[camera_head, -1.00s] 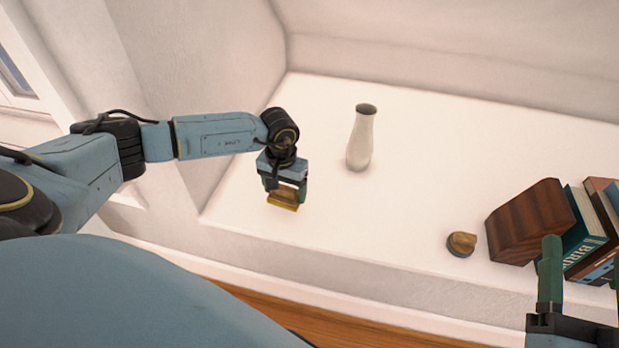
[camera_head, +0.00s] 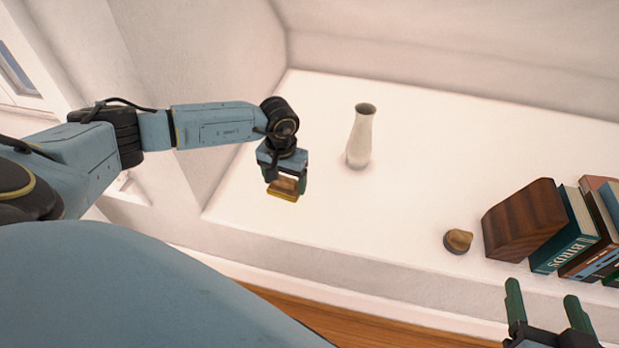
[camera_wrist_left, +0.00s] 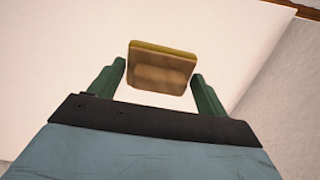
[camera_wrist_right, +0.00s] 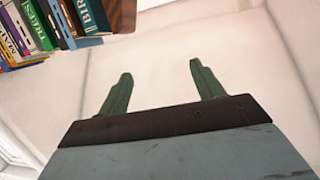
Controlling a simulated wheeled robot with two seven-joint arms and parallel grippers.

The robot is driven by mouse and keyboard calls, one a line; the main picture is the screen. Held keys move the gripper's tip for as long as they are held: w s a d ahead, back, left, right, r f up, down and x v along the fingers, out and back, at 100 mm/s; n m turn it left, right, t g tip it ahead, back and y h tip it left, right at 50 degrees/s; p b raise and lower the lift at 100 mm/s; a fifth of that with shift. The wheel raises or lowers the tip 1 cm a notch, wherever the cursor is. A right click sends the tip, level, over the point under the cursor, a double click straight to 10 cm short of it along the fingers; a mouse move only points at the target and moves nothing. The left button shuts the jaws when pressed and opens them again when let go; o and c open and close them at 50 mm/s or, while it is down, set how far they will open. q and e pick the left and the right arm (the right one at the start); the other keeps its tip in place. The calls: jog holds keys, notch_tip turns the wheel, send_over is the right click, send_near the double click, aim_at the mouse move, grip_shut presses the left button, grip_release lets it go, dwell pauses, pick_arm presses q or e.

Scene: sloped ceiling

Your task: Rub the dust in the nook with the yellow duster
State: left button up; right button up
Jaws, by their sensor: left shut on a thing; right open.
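The yellow duster (camera_head: 283,194) has a brown, wood-like back and a yellow edge. My left gripper (camera_head: 286,184) is shut on it and holds it over the white ledge of the nook (camera_head: 330,215), near its left front corner. The left wrist view shows the duster (camera_wrist_left: 160,68) between the two green fingers. I cannot tell whether its underside touches the ledge. No dust can be made out on the white surface. My right gripper (camera_head: 545,292) is open and empty, in front of the ledge at the lower right; its fingers (camera_wrist_right: 160,75) stand apart in the right wrist view.
A pale vase (camera_head: 361,140) stands on the ledge right of the duster. A small brown object (camera_head: 458,240), a wooden block (camera_head: 523,222) and several books (camera_head: 565,235) are at the right. The sloped wall (camera_head: 450,50) closes the back. The middle ledge is clear.

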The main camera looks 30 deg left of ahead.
pick_arm(q)
jog(key=shift+r+p, duration=0.55)
jog(key=shift+r, duration=0.3)
pick_arm(e)
jog(key=shift+s+d+f+g+h, duration=0.2)
jog(key=shift+s+d+f+g, duration=0.15)
jog(key=shift+f+g, duration=0.3)
jog(key=shift+s+d+f+g+h, duration=0.2)
jog(key=shift+s+f+g, duration=0.25)
jog(key=shift+f, duration=0.4)
jog(key=shift+s+d+f+g+h, duration=0.25)
jog(key=shift+s+f+g, duration=0.2)
jog(key=shift+f, duration=0.3)
pick_arm(q)
jog(key=shift+d, duration=0.1)
pick_arm(e)
jog(key=shift+w, duration=0.1)
